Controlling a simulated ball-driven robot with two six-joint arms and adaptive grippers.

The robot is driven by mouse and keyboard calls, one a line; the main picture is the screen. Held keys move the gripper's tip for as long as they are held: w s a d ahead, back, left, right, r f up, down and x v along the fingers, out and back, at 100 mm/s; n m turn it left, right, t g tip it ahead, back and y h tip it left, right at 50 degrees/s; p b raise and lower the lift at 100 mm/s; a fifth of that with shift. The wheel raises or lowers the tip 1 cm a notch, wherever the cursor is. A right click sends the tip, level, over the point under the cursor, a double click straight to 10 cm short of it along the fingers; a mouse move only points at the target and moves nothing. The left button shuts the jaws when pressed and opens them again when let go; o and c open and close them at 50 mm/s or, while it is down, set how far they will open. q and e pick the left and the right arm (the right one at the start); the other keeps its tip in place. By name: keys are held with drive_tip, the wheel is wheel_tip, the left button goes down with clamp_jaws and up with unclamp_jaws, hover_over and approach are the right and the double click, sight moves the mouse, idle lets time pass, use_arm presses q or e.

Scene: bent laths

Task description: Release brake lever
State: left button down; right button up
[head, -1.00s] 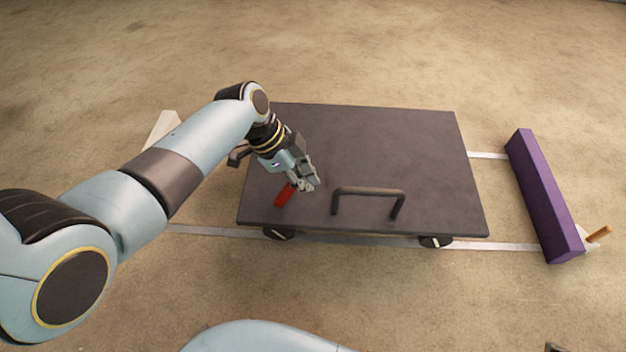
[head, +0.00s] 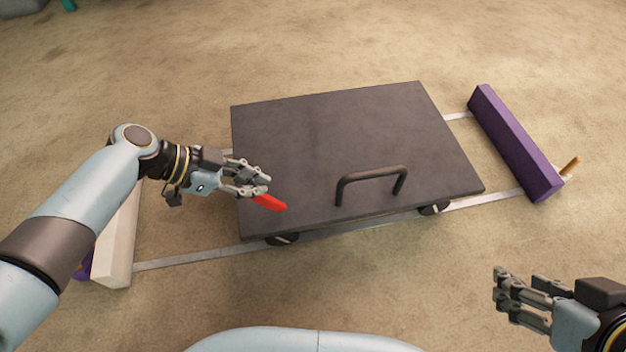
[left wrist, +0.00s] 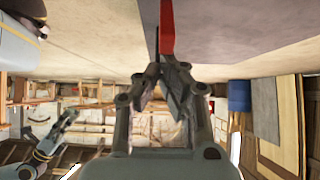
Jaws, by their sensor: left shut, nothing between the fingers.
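The red brake lever (head: 270,202) is on the front left part of the dark flat cart (head: 330,130). In the head view it slants down to the right. My left gripper (head: 261,185) is shut and empty at the lever's upper left end, with the fingertips close to it; whether they touch is unclear. In the left wrist view the lever (left wrist: 167,28) stands just beyond the shut fingertips (left wrist: 164,68). My right gripper (head: 518,279) is open and empty, low at the right, away from the cart.
A black bar handle (head: 372,174) rises from the cart's front edge. The cart sits over pale floor rails (head: 190,259). A purple block (head: 515,145) lies across the rails at right, a white block (head: 117,240) at left. Open floor lies in front.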

use_arm(q)
drive_tip(key=shift+s+a+f, duration=0.3)
drive_tip(key=shift+a+f, duration=0.15)
drive_tip(key=shift+a, duration=0.35)
use_arm(e)
drive_tip(key=shift+f+t, duration=0.4)
drive_tip(key=shift+f, duration=0.1)
use_arm(q)
drive_tip(key=shift+a, duration=0.1)
